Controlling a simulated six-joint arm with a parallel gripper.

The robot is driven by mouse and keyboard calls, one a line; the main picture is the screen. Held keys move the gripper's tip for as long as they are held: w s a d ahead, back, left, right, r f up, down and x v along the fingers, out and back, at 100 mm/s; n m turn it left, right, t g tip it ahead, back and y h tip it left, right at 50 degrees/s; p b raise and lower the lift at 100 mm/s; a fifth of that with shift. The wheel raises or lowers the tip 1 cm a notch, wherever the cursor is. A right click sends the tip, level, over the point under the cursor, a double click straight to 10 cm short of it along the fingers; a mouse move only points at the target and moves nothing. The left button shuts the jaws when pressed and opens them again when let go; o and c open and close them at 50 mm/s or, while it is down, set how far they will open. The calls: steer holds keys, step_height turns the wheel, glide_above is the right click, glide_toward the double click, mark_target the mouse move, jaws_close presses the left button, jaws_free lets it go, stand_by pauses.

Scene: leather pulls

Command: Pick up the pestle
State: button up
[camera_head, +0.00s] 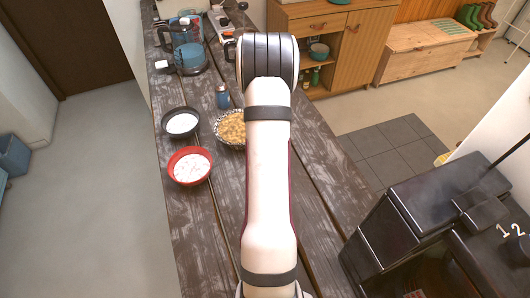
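I cannot make out a pestle in the head view; it may be hidden behind my arm or too small to tell. My arm reaches from the bottom middle up over the long dark wooden table (206,235). Its wide dark end covers part of the table's far half. My gripper is hidden behind that end, so neither its fingers nor anything in them shows.
A red bowl (173,171), a black bowl (166,124) of white contents and a patterned bowl (228,130) of yellow-brown food stand left of my arm. A blue jar (222,97) and a blue-tinted appliance (189,58) stand farther back. The near table is mostly clear.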

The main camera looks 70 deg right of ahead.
jaws_close()
steer(key=shift+r, duration=0.15)
stand_by(0.4)
